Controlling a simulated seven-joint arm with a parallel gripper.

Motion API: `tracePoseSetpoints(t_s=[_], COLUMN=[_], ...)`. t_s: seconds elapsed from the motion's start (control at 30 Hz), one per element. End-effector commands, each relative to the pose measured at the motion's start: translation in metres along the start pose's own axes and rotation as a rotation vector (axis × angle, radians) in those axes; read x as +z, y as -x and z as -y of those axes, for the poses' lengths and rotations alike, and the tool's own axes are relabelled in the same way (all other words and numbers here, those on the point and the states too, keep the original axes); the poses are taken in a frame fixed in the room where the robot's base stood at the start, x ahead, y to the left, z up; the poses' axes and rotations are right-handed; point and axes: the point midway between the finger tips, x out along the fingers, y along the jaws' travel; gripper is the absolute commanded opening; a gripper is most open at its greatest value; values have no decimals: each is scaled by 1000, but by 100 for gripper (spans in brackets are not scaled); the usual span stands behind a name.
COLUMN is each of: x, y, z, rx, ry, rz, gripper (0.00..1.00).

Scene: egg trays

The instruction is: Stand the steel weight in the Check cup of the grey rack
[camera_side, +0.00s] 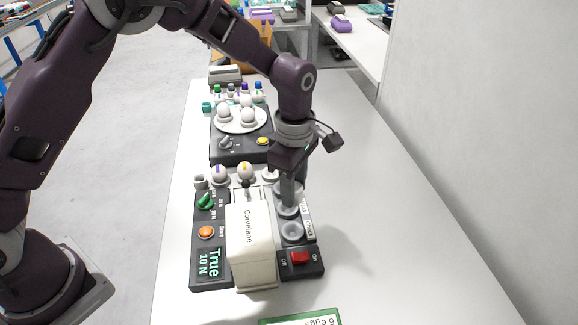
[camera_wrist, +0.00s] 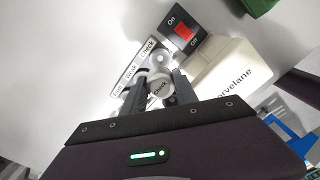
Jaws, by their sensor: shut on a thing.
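In the wrist view the weight sits between my two fingers (camera_wrist: 160,95). The grey rack (camera_side: 308,224) stands right of the white Corvelane machine, with labels for Firm, Weak and Check. Its Check cup (camera_side: 291,232), at the near end, looks empty; it also shows in the wrist view (camera_wrist: 160,58). My fingers are behind that cup in the side view. Whether the weight touches the rack is unclear.
The white Corvelane machine (camera_side: 250,245) stands close left of my gripper. A red On/Off switch (camera_side: 300,257) is just in front of the rack. Eggs (camera_side: 219,173) stand behind the machine, with a plate of eggs (camera_side: 240,126) further back. The table at right is clear.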

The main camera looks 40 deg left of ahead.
Motion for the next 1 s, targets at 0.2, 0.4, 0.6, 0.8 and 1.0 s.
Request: tracePoseSetpoints(t_s=[0.2,0.4,0.6,0.8,1.0], x=[0,-1,0,0,0], y=[-31,-55,-80,-92,-92], z=[0,1,0,0,0], rx=[0,-2,-1,1,1], ry=[-1,0,1,-1,0], rz=[0,-1,0,0,0], gripper=[0,0,0,0,0])
